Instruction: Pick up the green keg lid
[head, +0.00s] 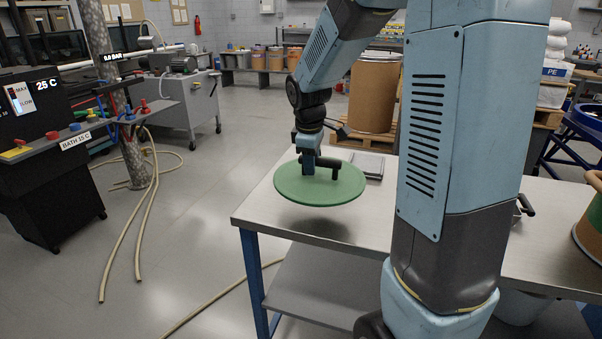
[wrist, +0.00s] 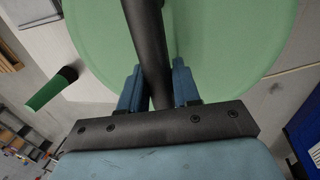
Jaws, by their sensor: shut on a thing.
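The green keg lid (head: 320,190) is a flat round disc with a dark bar handle across its top. In the head view it hangs level above the steel table, with a shadow on the tabletop below it. My gripper (head: 318,168) is over the lid, shut on its handle. In the wrist view the lid (wrist: 220,35) fills the upper middle, and my gripper (wrist: 158,85) has its two blue fingers on either side of the dark handle. My arm hides part of the table in the head view.
The steel table (head: 275,225) has a flat grey item (head: 368,165) behind the lid. A green-and-brown keg (head: 592,230) stands at the table's right end. A brown drum (head: 374,95) stands on a pallet behind. A black console (head: 45,150) and floor hoses (head: 140,225) are at left.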

